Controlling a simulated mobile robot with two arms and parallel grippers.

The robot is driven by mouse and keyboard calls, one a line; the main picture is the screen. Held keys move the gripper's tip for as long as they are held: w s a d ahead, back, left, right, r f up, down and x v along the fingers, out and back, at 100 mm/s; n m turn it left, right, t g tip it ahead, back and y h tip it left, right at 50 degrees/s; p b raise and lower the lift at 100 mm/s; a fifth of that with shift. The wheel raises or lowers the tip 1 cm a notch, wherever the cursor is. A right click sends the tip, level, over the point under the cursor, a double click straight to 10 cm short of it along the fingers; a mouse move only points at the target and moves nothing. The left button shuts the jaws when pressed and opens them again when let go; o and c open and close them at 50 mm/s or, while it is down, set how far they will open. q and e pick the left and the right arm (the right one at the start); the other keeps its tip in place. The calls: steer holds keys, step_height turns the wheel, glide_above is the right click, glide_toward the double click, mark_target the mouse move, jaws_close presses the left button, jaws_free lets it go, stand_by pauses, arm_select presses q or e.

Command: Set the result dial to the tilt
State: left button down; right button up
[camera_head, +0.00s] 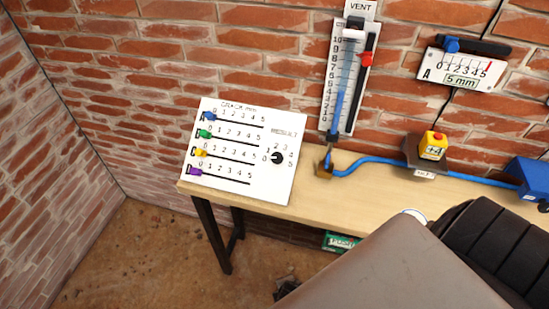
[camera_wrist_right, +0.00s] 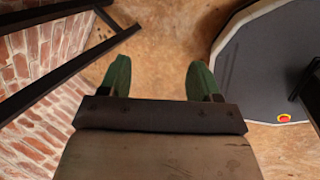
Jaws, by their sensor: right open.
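The result dial (camera_head: 277,158) is a small black knob under the word RESULT on a white board (camera_head: 237,189), with numbers 0 to 5 around it. Its pale mark seems to face left, near 0, but is too small to be sure. A vertical scale (camera_head: 344,85) on the brick wall holds a tube with blue liquid, a red marker (camera_head: 367,59) and a VENT label above. I cannot tell which instrument gives the tilt. My right gripper (camera_wrist_right: 160,78) has green fingers, open and empty above the floor in the right wrist view. My left gripper is not seen.
The board rests on a wooden table (camera_head: 338,201) and carries several coloured sliders. A blue hose (camera_head: 375,161) runs along the table past a yellow box with a red button (camera_head: 433,145) to a blue container (camera_head: 532,176). A gauge marked A (camera_head: 462,69) hangs at right.

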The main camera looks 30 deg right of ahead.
steer(key=w+r+n+t+h+p, duration=0.15)
steer(key=w+r+n, duration=0.35)
steer(key=w+r, duration=0.5)
steer(key=n+t+h+p, duration=0.2)
steer(key=n+t+h, duration=0.2)
steer(key=n+h, duration=0.25)
glide_toward(276, 160)
steer(key=shift+m, duration=0.25)
steer(key=p+x, duration=0.1)
steer(key=x, duration=0.8)
steer(key=shift+d, duration=0.1)
steer(key=shift+g, duration=0.35)
steer(key=c, duration=0.9)
